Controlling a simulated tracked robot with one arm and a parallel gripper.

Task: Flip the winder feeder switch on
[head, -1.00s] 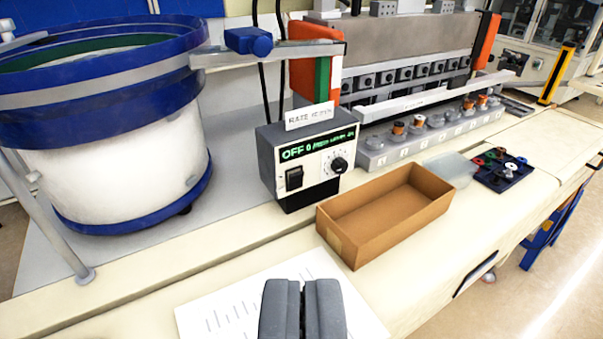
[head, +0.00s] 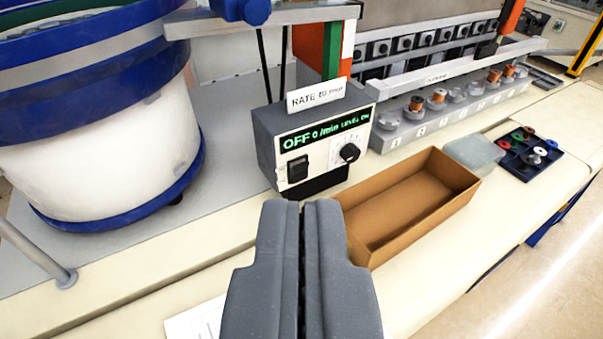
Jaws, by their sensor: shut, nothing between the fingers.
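The feeder control box (head: 262,138) is dark grey with a pale front panel. Its green display (head: 325,131) reads "OFF 0 /min" and more small text. A black rocker switch (head: 298,169) sits on the left of the panel, and a round black dial (head: 349,153) sits to its right. My gripper (head: 304,205) is shut and empty, its fingertips pointing at the box. In the picture the tips lie just below the switch and overlap the lower edge of the box. I cannot tell the exact gap, but they appear to be in front of it.
A large blue and white bowl feeder (head: 95,150) stands at left. An open cardboard box (head: 425,220) lies close at right of my gripper. Behind are a row of spool stations (head: 465,112) and a dark tray of coloured bobbins (head: 525,152). A paper sheet (head: 195,320) lies at lower left.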

